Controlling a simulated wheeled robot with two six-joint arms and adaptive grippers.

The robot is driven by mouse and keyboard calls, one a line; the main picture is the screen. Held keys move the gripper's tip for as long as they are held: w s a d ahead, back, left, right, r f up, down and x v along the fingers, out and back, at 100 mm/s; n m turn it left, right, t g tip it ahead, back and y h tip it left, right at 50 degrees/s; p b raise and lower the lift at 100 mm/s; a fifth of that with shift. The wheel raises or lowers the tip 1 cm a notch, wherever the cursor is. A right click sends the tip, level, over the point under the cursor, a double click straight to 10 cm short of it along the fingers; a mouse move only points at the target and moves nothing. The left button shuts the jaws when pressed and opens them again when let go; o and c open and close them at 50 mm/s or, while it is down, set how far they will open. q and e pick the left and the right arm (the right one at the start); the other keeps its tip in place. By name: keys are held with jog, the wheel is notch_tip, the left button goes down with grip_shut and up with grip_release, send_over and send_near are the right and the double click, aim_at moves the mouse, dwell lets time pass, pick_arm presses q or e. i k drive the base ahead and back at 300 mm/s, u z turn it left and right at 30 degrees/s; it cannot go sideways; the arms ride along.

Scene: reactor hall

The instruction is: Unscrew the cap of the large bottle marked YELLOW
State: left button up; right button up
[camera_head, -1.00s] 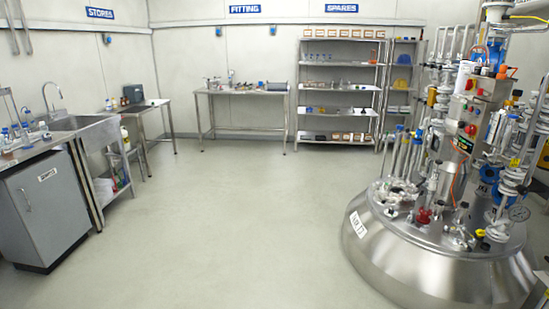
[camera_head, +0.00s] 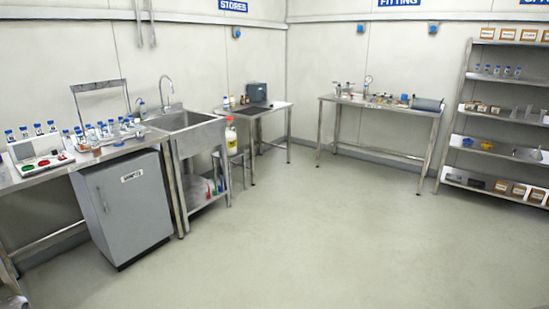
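Neither of my grippers is in view.
A steel sink (camera_head: 185,122) and a bench with many small blue-capped bottles (camera_head: 100,130) line the left wall, above a grey cabinet (camera_head: 125,205). A fitting table (camera_head: 380,103) and shelves (camera_head: 500,138) stand at the back. The floor (camera_head: 330,240) is clear.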

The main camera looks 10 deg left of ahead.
aim_at(94, 143)
jog(key=u, duration=0.7)
jog(key=i, duration=1.55)
jog(key=u, duration=0.8)
jog(key=i, duration=0.5)
jog(key=u, duration=0.2)
